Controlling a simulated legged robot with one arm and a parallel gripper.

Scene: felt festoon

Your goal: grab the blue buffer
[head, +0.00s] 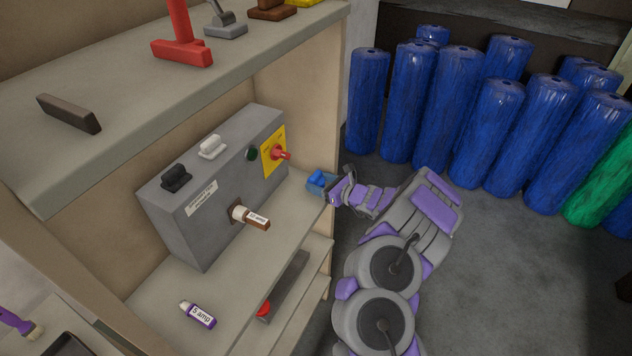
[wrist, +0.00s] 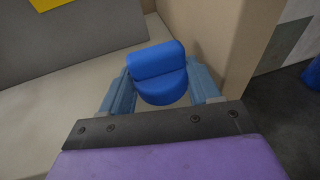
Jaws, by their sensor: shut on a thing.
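The blue buffer (wrist: 158,72) is a small rounded blue block with a groove across it, seen in the wrist view between the two blue-grey fingers of my gripper (wrist: 160,88). The fingers are shut on its sides. In the head view the blue buffer (head: 318,177) shows small at the tip of my gripper (head: 322,183), at the right end of the shelf beside the grey box. Part of it is hidden by the fingers there. I cannot tell whether it touches the shelf.
The grey switch box (head: 215,190) with a red knob (head: 281,154) stands left of my gripper. A 5 amp fuse (head: 198,315) lies on the shelf (head: 150,300). A wooden side panel (head: 305,95) rises close behind. Several blue rolls (head: 452,95) stand at the back right; grey floor lies clear before them.

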